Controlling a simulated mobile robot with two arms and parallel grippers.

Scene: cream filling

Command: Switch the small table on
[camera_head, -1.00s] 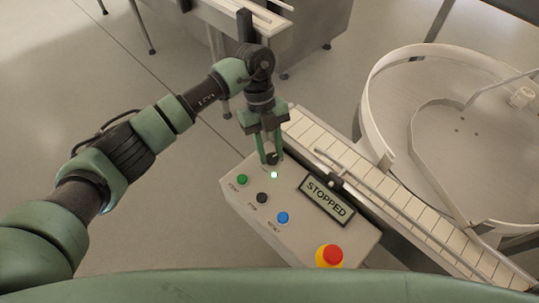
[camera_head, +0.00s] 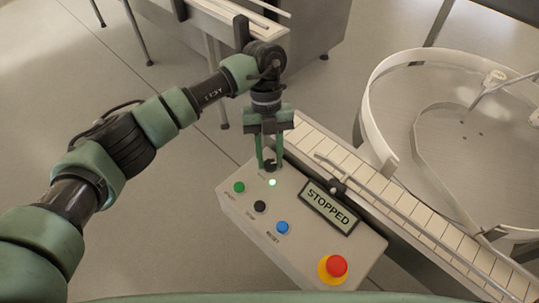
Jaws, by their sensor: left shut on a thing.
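The control box (camera_head: 300,245) stands below my left arm. It has a green button (camera_head: 239,187), a black button (camera_head: 260,206), a blue button (camera_head: 282,227), a lit green lamp (camera_head: 272,182) and a display (camera_head: 330,207) reading "STOPPED". My left gripper (camera_head: 269,165) points down at the box's far corner, shut on a small black knob (camera_head: 270,168) just behind the lamp. The fingers partly hide the knob, so its setting cannot be read. The round table (camera_head: 440,150) with a raised rim is at the right. My right gripper is not in view.
A red emergency button (camera_head: 337,266) on a yellow base is at the box's near end. A conveyor (camera_head: 400,202) with pale slats and a rail runs diagonally beside the box. A metal machine (camera_head: 310,45) stands at the back. Open floor lies left.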

